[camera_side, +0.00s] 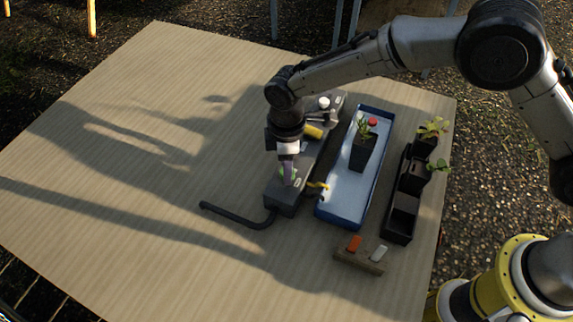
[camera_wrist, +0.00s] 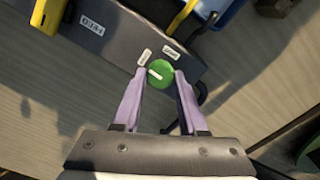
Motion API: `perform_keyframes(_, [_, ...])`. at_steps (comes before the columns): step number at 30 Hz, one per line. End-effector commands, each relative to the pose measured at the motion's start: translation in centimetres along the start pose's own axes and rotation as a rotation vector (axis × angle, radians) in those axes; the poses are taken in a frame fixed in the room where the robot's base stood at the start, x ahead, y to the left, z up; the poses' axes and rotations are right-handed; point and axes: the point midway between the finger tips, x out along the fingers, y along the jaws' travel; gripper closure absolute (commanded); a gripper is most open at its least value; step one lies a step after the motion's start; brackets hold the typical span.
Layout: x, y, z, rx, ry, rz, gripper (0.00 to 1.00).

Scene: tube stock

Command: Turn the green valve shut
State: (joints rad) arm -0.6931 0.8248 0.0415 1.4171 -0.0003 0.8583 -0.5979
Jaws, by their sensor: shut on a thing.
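The green valve (camera_wrist: 160,73) is a round knob with a pale pointer line, set near the end of a dark grey manifold box (camera_wrist: 118,45). In the wrist view the pointer runs from the knob's middle toward the upper left, toward one of two small white labels whose text I cannot read. My gripper (camera_wrist: 158,82) has its two purple fingers closed on either side of the knob. In the side view my gripper (camera_side: 288,172) points down at the near end of the box (camera_side: 284,200), where a bit of green shows; the fingers hide most of the knob.
A yellow handle (camera_side: 314,131) and a white knob (camera_side: 324,103) sit farther along the box. A blue tray (camera_side: 345,208) with a potted plant (camera_side: 363,150) stands just right. A black pipe (camera_side: 235,216) extends left; the left table is clear.

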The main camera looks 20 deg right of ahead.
Motion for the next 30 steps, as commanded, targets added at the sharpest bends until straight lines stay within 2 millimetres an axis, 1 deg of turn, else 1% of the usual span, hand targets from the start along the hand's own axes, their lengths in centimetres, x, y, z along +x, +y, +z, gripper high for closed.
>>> perform_keyframes(8, [-0.13,0.02,-0.03,0.214,0.001,0.0,1.0])
perform_keyframes(30, [-0.15,0.12,0.03,0.917,0.001,-0.001,1.0])
